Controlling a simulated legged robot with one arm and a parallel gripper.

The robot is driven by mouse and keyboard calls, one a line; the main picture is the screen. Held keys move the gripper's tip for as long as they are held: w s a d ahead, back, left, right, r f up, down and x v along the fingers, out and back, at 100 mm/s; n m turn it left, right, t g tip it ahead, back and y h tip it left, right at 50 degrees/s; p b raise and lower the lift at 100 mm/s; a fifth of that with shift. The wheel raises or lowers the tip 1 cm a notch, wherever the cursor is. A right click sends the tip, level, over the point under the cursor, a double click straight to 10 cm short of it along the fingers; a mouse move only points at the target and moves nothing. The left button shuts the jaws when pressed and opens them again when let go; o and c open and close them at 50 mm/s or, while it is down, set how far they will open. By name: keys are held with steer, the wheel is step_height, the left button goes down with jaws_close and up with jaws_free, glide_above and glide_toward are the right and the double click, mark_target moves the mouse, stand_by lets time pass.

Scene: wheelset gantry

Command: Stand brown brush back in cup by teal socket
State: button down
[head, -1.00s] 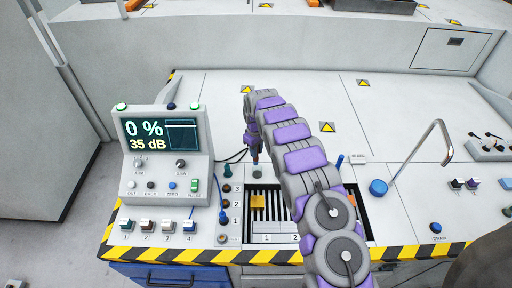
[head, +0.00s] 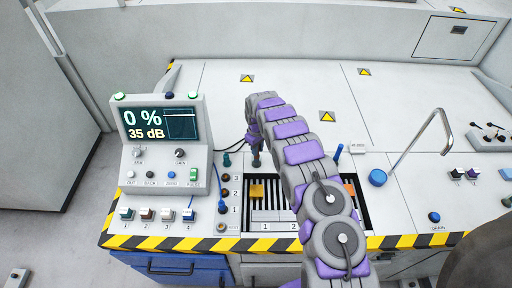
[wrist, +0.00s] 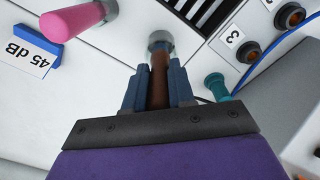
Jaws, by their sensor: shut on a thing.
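My gripper (wrist: 159,92) is shut on the brown brush (wrist: 159,80), whose brown shaft shows between the two blue-grey fingers. A grey cylindrical piece with a pale rim (wrist: 160,41) is at the brush's far end; I cannot tell whether it is the cup or part of the brush. The teal socket piece (wrist: 216,87) is to the right of the fingers in the wrist view. In the head view my gripper (head: 255,160) points down just right of the teal piece (head: 226,160), behind the slotted tray. The brush is too small to make out there.
Numbered sockets (wrist: 249,51) and a blue cable are at right. The meter console (head: 160,150) stands left; the slotted tray (head: 262,216) lies in front.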

steer(key=shift+d, duration=0.1)
steer(key=c, duration=1.3)
jaws_free()
steer(key=o, duration=0.4)
steer(key=shift+a, duration=0.3)
steer(key=shift+o, duration=0.2)
steer(key=shift+d, duration=0.1)
steer(key=shift+r, duration=0.2)
step_height(320, 180, up, 17)
steer(key=p, duration=0.1)
steer(key=shift+p, duration=0.35)
steer(key=shift+w+f, duration=0.1)
